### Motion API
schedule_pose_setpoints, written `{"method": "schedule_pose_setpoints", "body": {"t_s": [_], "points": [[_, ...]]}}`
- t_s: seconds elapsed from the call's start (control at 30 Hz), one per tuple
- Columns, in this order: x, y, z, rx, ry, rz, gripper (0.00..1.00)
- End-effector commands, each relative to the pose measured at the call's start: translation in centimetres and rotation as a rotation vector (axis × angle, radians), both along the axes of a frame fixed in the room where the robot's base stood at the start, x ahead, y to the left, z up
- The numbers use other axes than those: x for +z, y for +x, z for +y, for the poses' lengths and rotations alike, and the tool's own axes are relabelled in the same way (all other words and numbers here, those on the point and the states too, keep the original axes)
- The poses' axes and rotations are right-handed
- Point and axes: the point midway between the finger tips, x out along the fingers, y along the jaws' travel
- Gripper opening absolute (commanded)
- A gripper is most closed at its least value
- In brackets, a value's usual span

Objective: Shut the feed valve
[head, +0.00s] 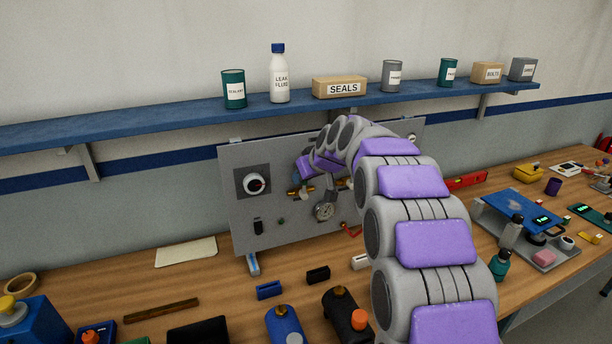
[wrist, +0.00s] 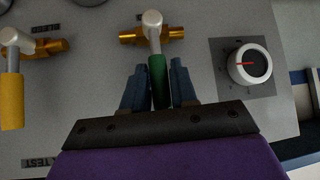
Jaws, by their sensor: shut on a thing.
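A green-handled valve (wrist: 157,75) with a pale pivot and a brass body (wrist: 130,36) is mounted on a grey panel. In the wrist view its handle stands across the brass pipe. My gripper (wrist: 157,66) has its two dark blue fingers on either side of the green handle, shut on it. In the head view the brass valve body (head: 293,193) shows on the panel below my gripper, but my arm hides much of that spot. I cannot read a label for this valve.
A yellow-handled valve (wrist: 12,98) sits to the left in the wrist view, a dial knob (wrist: 249,64) to the right. The wooden bench (head: 190,285) holds bottles and tools. A blue shelf (head: 150,121) runs above.

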Motion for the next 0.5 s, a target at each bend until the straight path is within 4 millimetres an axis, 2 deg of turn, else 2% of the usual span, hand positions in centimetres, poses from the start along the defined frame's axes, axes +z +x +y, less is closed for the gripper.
{"method": "schedule_pose_setpoints", "body": {"t_s": [0.03, 0.43, 0.47, 0.5], "points": [[-0.62, -0.14, 0.09, 0.003, -0.009, 0.011, 0.00], [-0.74, -0.13, 0.08, 0.003, -0.012, 0.012, 0.00], [-0.73, -0.12, 0.09, 0.003, -0.012, 0.012, 0.29], [-0.69, -0.12, 0.09, 0.003, -0.011, 0.011, 0.33]]}}
